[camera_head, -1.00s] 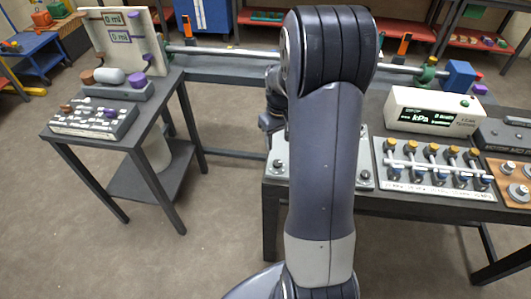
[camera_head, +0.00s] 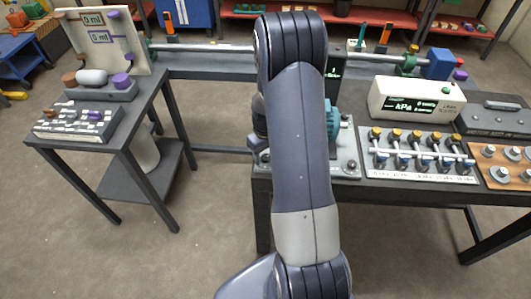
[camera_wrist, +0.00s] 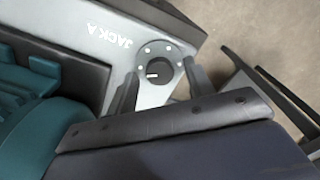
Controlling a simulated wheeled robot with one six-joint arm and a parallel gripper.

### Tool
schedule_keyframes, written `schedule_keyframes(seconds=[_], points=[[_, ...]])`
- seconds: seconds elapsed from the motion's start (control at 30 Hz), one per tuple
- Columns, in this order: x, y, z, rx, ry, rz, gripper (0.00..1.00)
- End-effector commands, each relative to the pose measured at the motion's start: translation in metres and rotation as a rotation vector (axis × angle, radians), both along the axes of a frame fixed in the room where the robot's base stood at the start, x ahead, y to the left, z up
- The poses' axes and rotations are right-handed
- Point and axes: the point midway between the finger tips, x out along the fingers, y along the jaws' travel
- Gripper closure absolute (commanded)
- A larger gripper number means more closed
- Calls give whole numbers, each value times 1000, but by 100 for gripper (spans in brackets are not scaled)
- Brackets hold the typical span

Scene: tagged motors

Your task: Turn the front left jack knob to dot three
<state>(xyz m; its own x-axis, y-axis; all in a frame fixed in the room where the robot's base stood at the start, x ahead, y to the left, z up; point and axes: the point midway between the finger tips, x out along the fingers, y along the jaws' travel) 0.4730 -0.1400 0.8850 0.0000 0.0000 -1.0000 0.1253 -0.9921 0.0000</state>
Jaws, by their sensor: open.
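The jack knob (camera_wrist: 154,74) shows in the wrist view as a dark round knob with a short white pointer mark. It sits on a grey round dial (camera_wrist: 147,50) with small pale dots, beside the upside-down label "JACK A". My gripper (camera_wrist: 162,86) is open, with one dark finger on each side of the knob; I cannot tell whether they touch it. In the head view my arm hides most of the grey base plate (camera_head: 347,150), and the gripper shows only in part at the arm's left edge.
A teal motor (camera_head: 332,118) stands behind my arm and fills the left of the wrist view. Right of the plate are a valve board (camera_head: 375,176) and a kPa meter (camera_head: 400,88). A side table (camera_head: 128,140) stands left, with open floor between.

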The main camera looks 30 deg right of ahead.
Motion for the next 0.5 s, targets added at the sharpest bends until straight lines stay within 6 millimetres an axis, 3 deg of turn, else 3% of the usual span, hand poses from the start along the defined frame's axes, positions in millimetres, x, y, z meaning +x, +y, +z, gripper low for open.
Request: schedule_keyframes(seconds=[0.5], points=[[0,0,0,0,0,0,89]])
